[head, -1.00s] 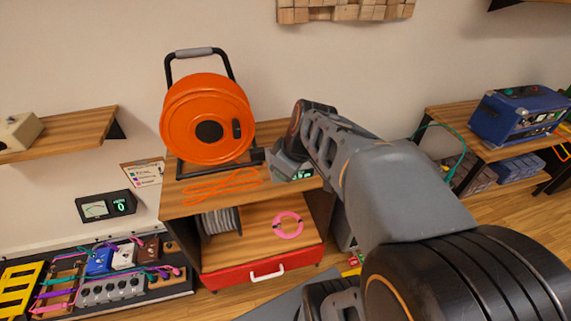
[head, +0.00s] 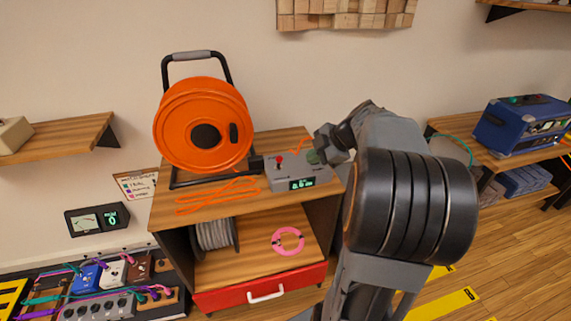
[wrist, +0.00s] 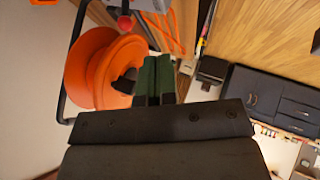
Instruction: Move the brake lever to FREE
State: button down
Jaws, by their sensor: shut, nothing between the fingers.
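The orange cable reel (head: 203,125) stands in its black frame on the wooden cabinet, and it also shows in the wrist view (wrist: 85,65). A black part (head: 234,133) sits on the right of its face. Beside it is a grey box (head: 296,172) with a green display and a small red-knobbed lever (head: 280,161); the red knob also shows in the wrist view (wrist: 125,22). I cannot tell which part is the brake lever, nor read its setting. My gripper (head: 316,156) is shut and empty by the box's right side; its dark green fingers (wrist: 154,78) show in the wrist view.
Orange cable (head: 215,195) lies along the cabinet's front. A pink ring (head: 288,241) and a grey spool (head: 214,235) are on the shelf below. A blue amp (head: 515,125) stands on the right bench. The wall is close behind the reel.

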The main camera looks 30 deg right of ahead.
aim_at(279, 162)
jog(key=shift+a+f, duration=0.1)
jog(key=w+a+f, duration=0.1)
jog(key=w+f, duration=0.1)
jog(key=w+a+f+p, duration=0.1)
jog(key=w+f, duration=0.1)
jog(key=w, duration=0.1)
jog(key=w+a+f, duration=0.2)
jog(key=f, duration=0.1)
jog(key=shift+w, duration=0.35)
jog(key=shift+w+p, duration=0.35)
jog(key=shift+w, duration=0.25)
